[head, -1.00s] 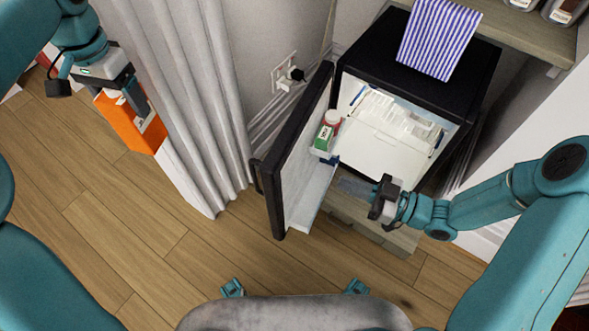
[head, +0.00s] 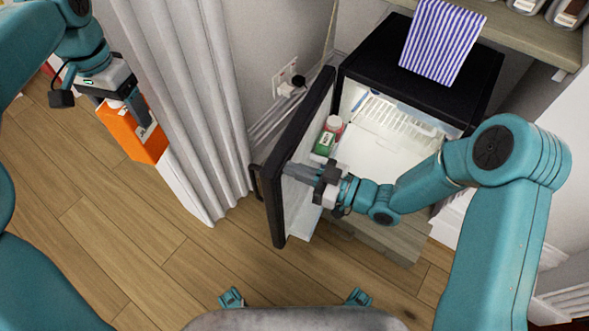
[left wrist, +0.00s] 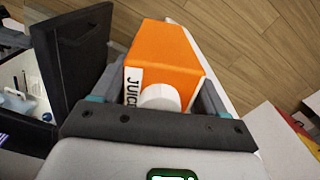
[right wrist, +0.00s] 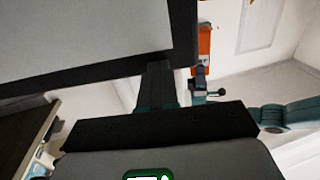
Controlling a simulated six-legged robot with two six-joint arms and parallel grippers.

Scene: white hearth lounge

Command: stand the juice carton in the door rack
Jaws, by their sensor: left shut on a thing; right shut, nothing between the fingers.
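The orange juice carton (head: 137,133) with a white cap is held in my left gripper (head: 134,109) at the left of the head view, in front of the curtain. In the left wrist view the carton (left wrist: 166,58) sits between the fingers, its JUICE label and cap toward the camera. The fridge door (head: 290,150) stands open, and its inner rack (head: 303,220) is partly hidden behind my right arm. My right gripper (head: 292,172) is shut and empty, its fingertips at the inner side of the door. In the right wrist view the door (right wrist: 90,30) fills the upper left.
The black fridge (head: 425,75) has a striped towel (head: 443,40) on top. A pale curtain (head: 190,90) hangs between the carton and the door.

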